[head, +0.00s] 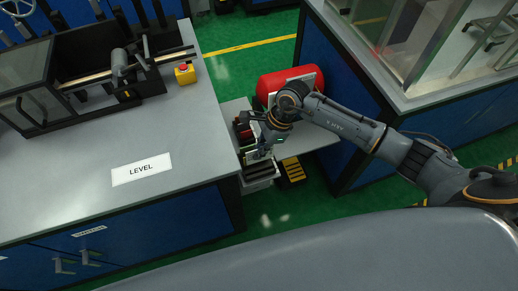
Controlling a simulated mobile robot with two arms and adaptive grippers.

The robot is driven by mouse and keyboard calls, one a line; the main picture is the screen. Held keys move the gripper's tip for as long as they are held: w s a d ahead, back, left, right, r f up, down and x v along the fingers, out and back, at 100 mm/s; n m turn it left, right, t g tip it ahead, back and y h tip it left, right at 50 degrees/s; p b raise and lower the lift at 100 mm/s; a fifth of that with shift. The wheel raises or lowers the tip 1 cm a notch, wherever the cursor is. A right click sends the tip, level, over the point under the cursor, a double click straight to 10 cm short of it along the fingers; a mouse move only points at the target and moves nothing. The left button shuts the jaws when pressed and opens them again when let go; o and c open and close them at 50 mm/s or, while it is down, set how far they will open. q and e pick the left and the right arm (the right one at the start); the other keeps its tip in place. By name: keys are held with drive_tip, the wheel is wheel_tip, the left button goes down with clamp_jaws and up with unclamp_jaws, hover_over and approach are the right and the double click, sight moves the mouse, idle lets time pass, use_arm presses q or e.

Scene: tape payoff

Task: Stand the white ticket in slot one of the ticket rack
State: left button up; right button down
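My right gripper (262,152) reaches down over a small low stand (323,136) between the two benches. A light rack-like piece with dark slots (260,172) lies just below the gripper, and I cannot tell for sure that it is the ticket rack. Pale edges show by the fingers, but they are too small to tell whether one is the white ticket or whether the gripper holds it. The finger opening is unclear, and the wrist hides part of the stand. My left gripper is not in view.
A grey bench at left bears a white LEVEL plate (141,169), a dark machine (85,75) and a yellow box with a red button (185,74). A red cylinder (277,84) lies behind my wrist. A glass-walled cabinet (425,40) stands at right. Green floor (240,70) is clear behind.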

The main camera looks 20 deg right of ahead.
sight(262, 160)
wheel_tip(262, 160, down, 2)
drive_tip(key=shift+b, duration=0.5)
drive_tip(key=shift+f+b, duration=1)
drive_tip(key=shift+f, duration=0.75)
drive_tip(key=shift+f+b, duration=1.45)
drive_tip(key=shift+b, duration=0.15)
drive_tip(key=c, duration=1.4)
unclamp_jaws()
drive_tip(key=shift+c, duration=0.2)
drive_tip(key=shift+r, duration=0.15)
drive_tip(key=v, duration=1.1)
drive_tip(key=shift+d+r, duration=0.15)
drive_tip(key=shift+r, duration=0.25)
